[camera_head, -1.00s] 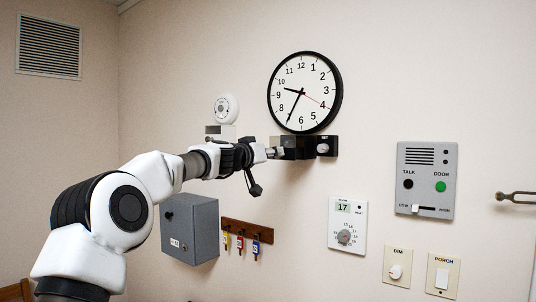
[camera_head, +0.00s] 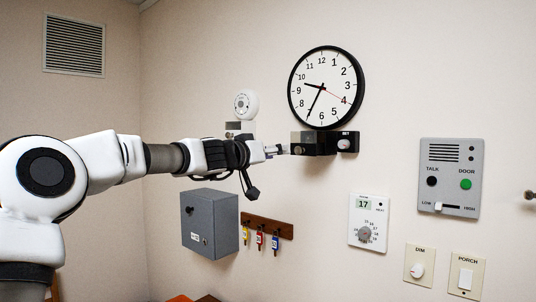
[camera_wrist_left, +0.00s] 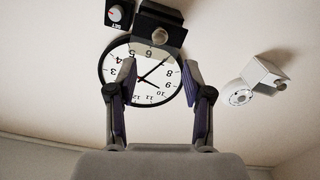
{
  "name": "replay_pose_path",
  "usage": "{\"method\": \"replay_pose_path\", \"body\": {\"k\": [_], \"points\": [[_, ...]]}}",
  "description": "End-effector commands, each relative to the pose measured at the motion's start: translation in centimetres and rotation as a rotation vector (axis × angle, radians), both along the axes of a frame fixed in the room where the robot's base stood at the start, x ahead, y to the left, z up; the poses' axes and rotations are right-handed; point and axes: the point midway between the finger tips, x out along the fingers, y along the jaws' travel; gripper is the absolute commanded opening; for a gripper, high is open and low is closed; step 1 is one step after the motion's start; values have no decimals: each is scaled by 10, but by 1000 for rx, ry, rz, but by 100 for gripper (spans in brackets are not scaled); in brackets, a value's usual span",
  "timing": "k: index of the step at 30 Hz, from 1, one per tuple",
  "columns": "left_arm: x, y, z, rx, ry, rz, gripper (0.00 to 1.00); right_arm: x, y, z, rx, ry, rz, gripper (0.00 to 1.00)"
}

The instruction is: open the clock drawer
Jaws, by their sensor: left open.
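The round clock (camera_head: 326,88) hangs on the wall. Under it is a black housing (camera_head: 357,141) with a SET knob (camera_head: 344,144). A dark drawer block (camera_head: 313,145) beside that knob stands out from the wall. In the left wrist view, which is upside down, the drawer front (camera_wrist_left: 174,34) carries a round knob (camera_wrist_left: 160,36). My left gripper (camera_head: 283,149) is just left of the drawer in the head view. In the wrist view my left gripper (camera_wrist_left: 160,76) is open, with nothing between its fingers; the drawer knob lies beyond the fingertips. My right gripper is out of view.
A white round device (camera_head: 245,102) on a bracket is behind my left wrist. A grey box (camera_head: 210,222) and a key rack (camera_head: 268,227) hang below the arm. A thermostat (camera_head: 368,222), intercom (camera_head: 450,178) and switches are on the right. The wall between them is bare.

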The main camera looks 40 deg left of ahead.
Motion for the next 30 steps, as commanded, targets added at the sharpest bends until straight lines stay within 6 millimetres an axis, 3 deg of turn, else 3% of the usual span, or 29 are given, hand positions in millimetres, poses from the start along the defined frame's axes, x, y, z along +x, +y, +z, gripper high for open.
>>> {"method": "replay_pose_path", "body": {"k": [3, 6, 17, 20, 23, 30], "points": [[-22, 2, 0, -2, 0, -1, 50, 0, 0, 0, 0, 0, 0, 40], [-30, 2, -1, 0, 1, -2, 50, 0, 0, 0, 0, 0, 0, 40], [-31, 2, -1, -41, 5, -1, 50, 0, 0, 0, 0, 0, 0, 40], [-31, 2, -1, -219, 19, -3, 50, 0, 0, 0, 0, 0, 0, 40], [-31, 1, 1, -532, 43, -8, 50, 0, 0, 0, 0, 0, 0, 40], [-31, 6, 20, -1407, 94, -32, 50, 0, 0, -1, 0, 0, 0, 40]]}}
